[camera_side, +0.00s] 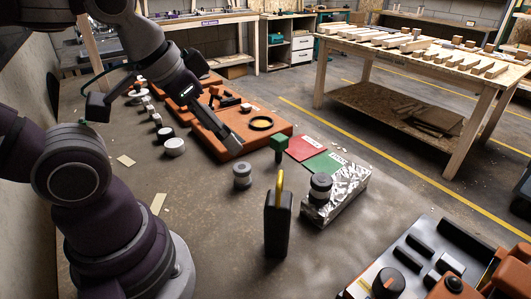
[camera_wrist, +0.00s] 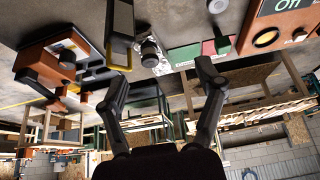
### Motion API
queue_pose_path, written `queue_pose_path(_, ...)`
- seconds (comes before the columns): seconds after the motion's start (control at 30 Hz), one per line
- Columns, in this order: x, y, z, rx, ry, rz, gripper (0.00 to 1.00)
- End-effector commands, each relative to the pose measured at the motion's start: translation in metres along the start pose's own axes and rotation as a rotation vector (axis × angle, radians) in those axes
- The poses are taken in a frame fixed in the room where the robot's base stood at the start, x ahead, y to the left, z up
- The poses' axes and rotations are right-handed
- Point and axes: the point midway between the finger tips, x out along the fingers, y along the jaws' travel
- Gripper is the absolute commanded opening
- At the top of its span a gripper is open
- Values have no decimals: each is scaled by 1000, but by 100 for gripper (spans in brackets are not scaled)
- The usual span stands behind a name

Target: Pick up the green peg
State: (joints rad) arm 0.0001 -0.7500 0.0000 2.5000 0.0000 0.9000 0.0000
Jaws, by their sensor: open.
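The green peg (camera_side: 279,143) stands upright on the work surface in the side view, a green block on a dark stem. It also shows in the wrist view as a small green shape (camera_wrist: 222,42), near the top right, beyond my right finger's tip. My gripper (camera_side: 226,140) is left of the peg in the side view, over the near edge of an orange panel, and apart from the peg. In the wrist view my gripper (camera_wrist: 161,73) has its two dark fingers spread wide, with nothing between them.
A red card (camera_side: 305,147) and a green card (camera_side: 326,162) lie right of the peg. A foil-covered block (camera_side: 348,192) carries a knob. A black block with a yellow loop (camera_side: 278,222) stands nearer the camera. A grey knob (camera_side: 242,176) is left of it. The orange panel (camera_side: 275,138) lies behind.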

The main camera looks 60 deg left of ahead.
Motion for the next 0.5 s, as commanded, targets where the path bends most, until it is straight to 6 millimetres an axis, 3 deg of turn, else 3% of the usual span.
queue_pose_path(0.13,3,-5,-16,-8,-15,-8,70)
queue_pose_path(0.23,16,-20,-49,-25,-40,-22,70)
queue_pose_path(0.4,67,-67,-101,-58,-75,-38,70)
queue_pose_path(0.5,100,-96,-114,-75,-90,-42,70)
